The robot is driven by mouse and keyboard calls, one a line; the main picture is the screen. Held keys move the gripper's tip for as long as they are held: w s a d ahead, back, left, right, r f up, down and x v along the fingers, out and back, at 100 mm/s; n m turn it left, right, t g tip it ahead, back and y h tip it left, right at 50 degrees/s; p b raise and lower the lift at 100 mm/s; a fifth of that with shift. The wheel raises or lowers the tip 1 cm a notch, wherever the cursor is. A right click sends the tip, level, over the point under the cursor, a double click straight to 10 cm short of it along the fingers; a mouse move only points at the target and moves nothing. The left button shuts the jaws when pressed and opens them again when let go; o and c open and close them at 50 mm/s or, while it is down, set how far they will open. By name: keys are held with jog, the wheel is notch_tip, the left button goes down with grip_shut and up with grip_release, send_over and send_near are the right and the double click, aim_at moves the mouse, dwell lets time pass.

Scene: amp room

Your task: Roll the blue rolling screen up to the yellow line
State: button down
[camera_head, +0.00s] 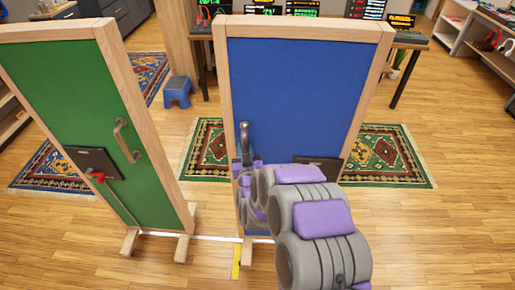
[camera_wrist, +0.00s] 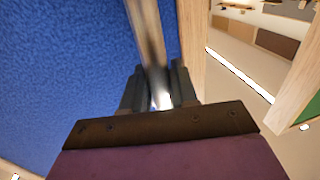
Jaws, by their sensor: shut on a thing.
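The blue rolling screen (camera_head: 290,95) stands upright in a wooden frame in the middle of the head view. It also fills the left of the wrist view (camera_wrist: 60,75). Its metal handle (camera_head: 244,132) is on its left part. My gripper (camera_head: 243,165) is shut on this handle; the wrist view shows the handle (camera_wrist: 148,35) between the fingers (camera_wrist: 157,92). The yellow line (camera_head: 236,262) is a short strip on the floor, just left of the screen's left foot (camera_head: 247,252). My arm hides the screen's lower right part.
A green screen (camera_head: 75,90) with its own handle stands to the left, with a floor gap between. A white line (camera_head: 205,237) runs along the floor between them. Patterned rugs (camera_head: 385,155), a blue stool (camera_head: 178,92) and a table (camera_head: 408,42) lie behind. Floor at right is clear.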

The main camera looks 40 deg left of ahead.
jog(key=shift+s+a+r, duration=0.1)
jog(key=shift+s+a, duration=0.25)
jog(key=shift+a, duration=0.15)
jog(key=c, duration=1.3)
grip_release()
jog(key=shift+o, duration=1.4)
jog(key=shift+a, duration=0.35)
jog(key=shift+f, duration=0.2)
jog(key=shift+d+r, duration=0.1)
jog(key=shift+d, duration=0.2)
